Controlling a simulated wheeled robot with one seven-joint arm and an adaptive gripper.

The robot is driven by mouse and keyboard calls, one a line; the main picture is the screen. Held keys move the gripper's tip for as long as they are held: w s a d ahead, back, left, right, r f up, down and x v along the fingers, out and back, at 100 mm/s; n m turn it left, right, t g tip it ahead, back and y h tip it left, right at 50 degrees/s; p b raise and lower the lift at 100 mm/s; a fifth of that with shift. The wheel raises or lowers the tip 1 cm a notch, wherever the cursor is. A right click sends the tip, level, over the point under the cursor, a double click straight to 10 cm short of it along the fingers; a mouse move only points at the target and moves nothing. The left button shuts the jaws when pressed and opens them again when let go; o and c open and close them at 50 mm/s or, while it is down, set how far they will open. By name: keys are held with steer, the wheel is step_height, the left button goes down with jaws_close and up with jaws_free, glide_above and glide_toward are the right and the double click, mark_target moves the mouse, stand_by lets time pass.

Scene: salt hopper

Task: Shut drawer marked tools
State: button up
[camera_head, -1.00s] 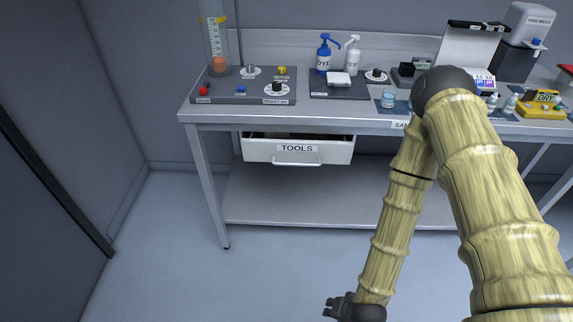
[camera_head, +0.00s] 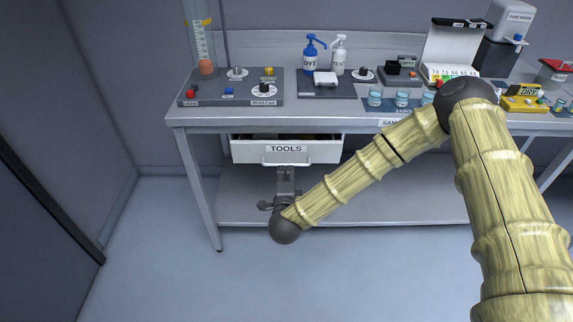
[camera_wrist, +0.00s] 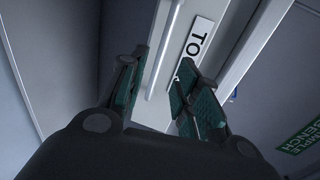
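The white drawer marked TOOLS (camera_head: 312,151) hangs under the left part of the bench and is pulled partly open, its dark inside showing above the front. Its bar handle (camera_head: 288,163) runs along the lower front. My gripper (camera_head: 285,172) is just below and in front of the handle in the head view. In the wrist view, my gripper (camera_wrist: 158,92) has its green-padded fingers apart with nothing between them. The drawer front with part of its label (camera_wrist: 197,42) and the handle bar (camera_wrist: 165,50) lie just beyond the fingertips. I cannot tell whether they touch.
The metal bench (camera_head: 200,119) carries a control panel (camera_head: 210,101), bottles, cups and instruments above the drawer. A lower shelf (camera_head: 350,208) lies below the drawer. A bench leg (camera_head: 205,200) stands to the left. The floor in front is clear.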

mark_target(286, 165)
steer(key=p+x, duration=0.1)
steer(key=x, duration=0.6)
steer(key=shift+w, duration=0.15)
steer(key=shift+c, duration=0.2)
jaws_close()
